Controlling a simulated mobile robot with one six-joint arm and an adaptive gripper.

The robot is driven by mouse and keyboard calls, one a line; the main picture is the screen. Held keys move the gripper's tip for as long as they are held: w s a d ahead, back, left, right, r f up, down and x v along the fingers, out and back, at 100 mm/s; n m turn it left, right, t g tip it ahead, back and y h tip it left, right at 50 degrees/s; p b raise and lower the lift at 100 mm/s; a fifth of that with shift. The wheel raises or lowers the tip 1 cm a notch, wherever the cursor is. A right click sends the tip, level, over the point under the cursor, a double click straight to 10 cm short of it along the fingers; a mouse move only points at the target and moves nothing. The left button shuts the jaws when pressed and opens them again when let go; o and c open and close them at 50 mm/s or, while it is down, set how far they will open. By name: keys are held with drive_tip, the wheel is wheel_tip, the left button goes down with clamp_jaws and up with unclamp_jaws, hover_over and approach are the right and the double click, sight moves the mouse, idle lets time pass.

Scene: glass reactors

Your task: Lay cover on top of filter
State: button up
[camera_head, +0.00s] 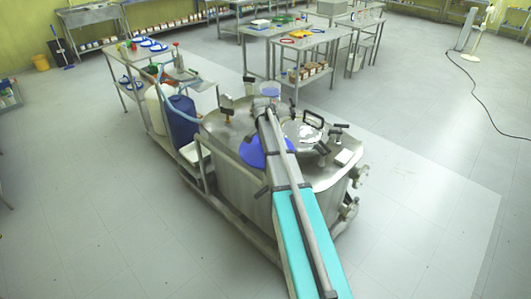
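My arm reaches from the bottom of the head view over a steel reactor vessel (228,133). My gripper (263,104) is small at the far end of the arm, above the vessel's top, and its fingers cannot be made out. A flat blue round piece (250,153) shows beside the arm on the vessel's top, partly hidden by it. A pale bluish clear cylinder (270,90) stands just beyond the arm's end. A shiny round hatch (303,131) with a dark handle lies to the right. I cannot tell for sure which of these is the cover or the filter.
Dark blue (183,120) and white (157,107) drums stand left of the vessel. A steel table (300,45) with coloured items stands behind it. Valves (350,208) stick out at its right side.

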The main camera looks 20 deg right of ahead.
idle(0.4)
clamp_jaws()
